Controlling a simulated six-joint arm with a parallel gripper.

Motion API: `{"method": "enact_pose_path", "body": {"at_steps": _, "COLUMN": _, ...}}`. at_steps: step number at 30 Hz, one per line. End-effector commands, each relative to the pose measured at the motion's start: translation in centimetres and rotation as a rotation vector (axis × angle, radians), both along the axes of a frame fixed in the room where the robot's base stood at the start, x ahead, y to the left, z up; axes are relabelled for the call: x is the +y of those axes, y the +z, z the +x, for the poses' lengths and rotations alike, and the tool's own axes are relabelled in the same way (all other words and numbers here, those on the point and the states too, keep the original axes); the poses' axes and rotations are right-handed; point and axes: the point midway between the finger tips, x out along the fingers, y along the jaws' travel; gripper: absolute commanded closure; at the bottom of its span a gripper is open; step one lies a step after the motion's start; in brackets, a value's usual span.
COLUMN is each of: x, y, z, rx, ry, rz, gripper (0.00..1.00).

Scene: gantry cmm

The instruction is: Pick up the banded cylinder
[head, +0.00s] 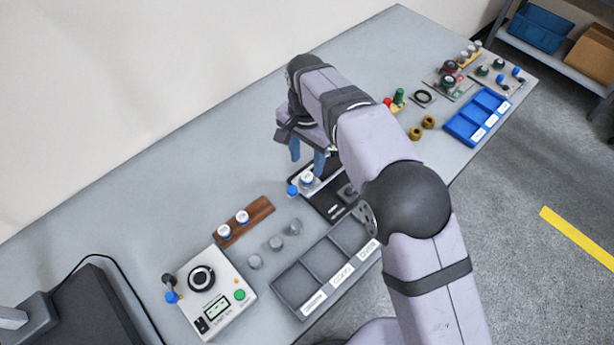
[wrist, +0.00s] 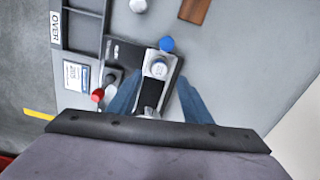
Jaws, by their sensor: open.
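A white-topped cylinder with a blue band (head: 307,181) stands upright on a black-based fixture (head: 330,207) near the middle of the bench. It also shows in the wrist view (wrist: 159,67), with a small label on its top. My gripper (head: 307,166) is open and points down over the fixture. In the wrist view its two blue fingers (wrist: 159,80) appear on either side of the cylinder, with nothing held between them. I cannot tell whether the fingertips reach down to the cylinder's height. Two similar white-topped cylinders (head: 233,224) stand on a wooden block.
Grey cylinders (head: 275,244), a grey compartment tray (head: 292,291) and a dial gauge box (head: 207,290) lie to the left. Brass pieces (head: 416,133) and a blue tray (head: 460,131) lie to the right. The bench behind is clear.

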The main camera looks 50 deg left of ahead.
Motion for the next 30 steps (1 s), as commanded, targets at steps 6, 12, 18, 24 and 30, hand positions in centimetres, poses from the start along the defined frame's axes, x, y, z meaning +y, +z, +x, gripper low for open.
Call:
{"method": "enact_pose_path", "body": {"at_steps": 6, "x": 0.0, "y": -0.5, "z": 0.0, "rx": 0.0, "ry": 0.0, "rz": 0.0, "gripper": 0.55}}
{"method": "enact_pose_path", "body": {"at_steps": 12, "x": -0.2, "y": -2.2, "z": -0.1, "rx": 0.002, "ry": 0.0, "rz": -0.003, "gripper": 0.55}}
{"method": "enact_pose_path", "body": {"at_steps": 18, "x": -0.2, "y": -4.7, "z": -0.1, "rx": 0.002, "ry": 0.0, "rz": -0.002, "gripper": 0.55}}
{"method": "enact_pose_path", "body": {"at_steps": 24, "x": -0.2, "y": -5.6, "z": -0.1, "rx": 0.0, "ry": 0.0, "rz": 0.0, "gripper": 0.55}}
{"method": "enact_pose_path", "body": {"at_steps": 30, "x": -0.2, "y": -5.6, "z": -0.1, "rx": 0.0, "ry": 0.0, "rz": 0.001, "gripper": 0.62}}
